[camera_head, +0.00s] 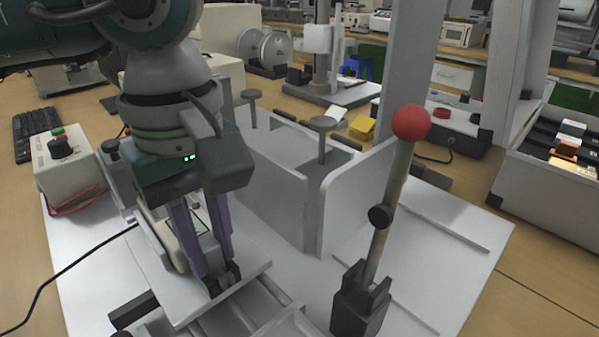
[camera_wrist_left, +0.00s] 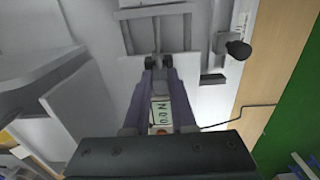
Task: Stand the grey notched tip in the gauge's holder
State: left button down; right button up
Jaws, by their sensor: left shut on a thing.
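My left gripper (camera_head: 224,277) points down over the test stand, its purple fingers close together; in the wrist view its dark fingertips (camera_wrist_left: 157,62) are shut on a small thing. A thin grey piece (camera_wrist_left: 156,42) shows just beyond them, which I take for the grey notched tip; its notch cannot be made out. The gauge (camera_head: 160,238) is a pale body with a small display, partly behind the fingers; its display (camera_wrist_left: 161,113) shows between the fingers in the wrist view. The gauge's holder is hidden or too small to tell. My right gripper is not in view.
A lever (camera_head: 392,200) with a red ball knob rises right of the gripper. Grey upright guard panels (camera_head: 265,170) stand behind it. A control box (camera_head: 70,165) with a green button and red wires sits left. The white base plate (camera_head: 440,240) is mostly clear at right.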

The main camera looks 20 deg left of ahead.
aim_at(210, 243)
pick_arm(q)
jog(key=shift+f, duration=0.15)
jog(key=shift+a+f+b, duration=0.15)
jog(key=shift+f+b, duration=0.35)
jog(key=shift+b, duration=0.1)
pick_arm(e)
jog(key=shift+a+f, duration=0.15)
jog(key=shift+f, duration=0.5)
pick_arm(q)
jog(key=c, duration=0.8)
grip_release()
jog(key=shift+a+f, duration=0.1)
jog(key=shift+c, duration=0.2)
jog(key=shift+o, duration=0.5)
jog(key=shift+r+p, duration=0.25)
jog(key=shift+p, duration=0.05)
jog(key=shift+r+p, duration=0.55)
jog(key=shift+p, duration=0.05)
notch_tip(210, 243, up, 12)
jog(key=shift+d, duration=0.25)
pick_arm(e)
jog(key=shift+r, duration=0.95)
pick_arm(q)
jog(key=shift+d+f, duration=0.1)
jog(key=shift+f, duration=0.05)
